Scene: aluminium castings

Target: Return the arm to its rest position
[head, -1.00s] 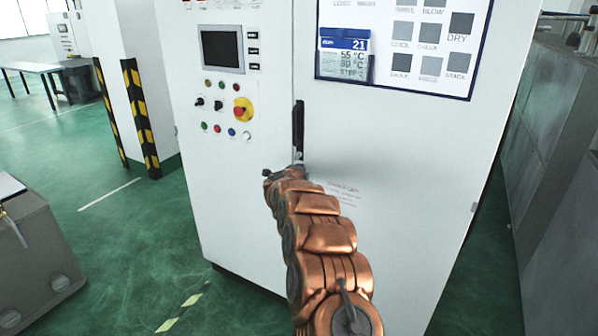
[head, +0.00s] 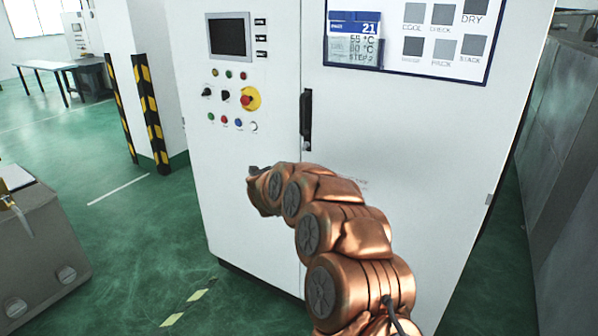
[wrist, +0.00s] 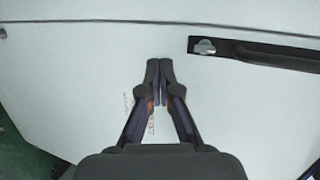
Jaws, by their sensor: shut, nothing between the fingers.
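My gripper (wrist: 160,75) shows in the wrist view, its two dark fingers together with nothing between them. It points at the white cabinet door (wrist: 80,70), beside the black door handle (wrist: 265,52) with its silver lock. In the head view my copper-coloured arm reaches up from the lower right in front of the white cabinet (head: 430,150). The arm's far end is below and left of the black handle (head: 306,120), and the fingers there are hidden or too small to make out. The cabinet door looks closed.
The cabinet carries a screen (head: 229,37), several buttons and a red-and-yellow emergency stop (head: 250,98). A grey-brown box (head: 40,250) stands at the lower left. Striped posts (head: 152,115) and a table (head: 60,66) are farther back. Grey metal units (head: 570,150) stand at the right. Green floor is open at the left.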

